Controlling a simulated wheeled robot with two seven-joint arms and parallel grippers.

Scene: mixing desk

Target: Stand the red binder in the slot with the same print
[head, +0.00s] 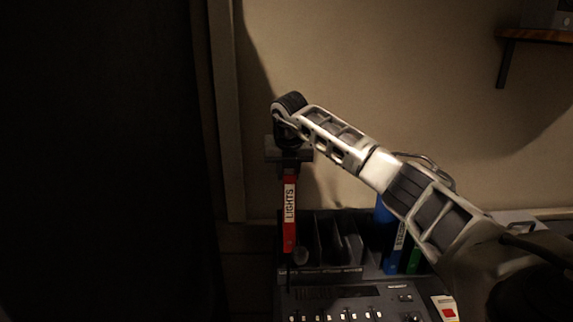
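The red binder (289,225) with a white "LIGHTS" label is upright, its top end up in my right gripper (290,168). The gripper points down and looks shut on the binder, though the fingertips are dark and hard to make out. The binder's lower end is in front of or at the left end of a dark slotted rack (318,243); I cannot tell if it is inside a slot. The prints on the slots are too dark to read. My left gripper is not in view.
Blue binders (388,259) and a green binder (413,261) stand at the rack's right side, partly behind my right arm. A mixing desk (340,292) with sliders lies in front. A red-and-white item (447,309) is at its right. A shelf (540,35) is at upper right.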

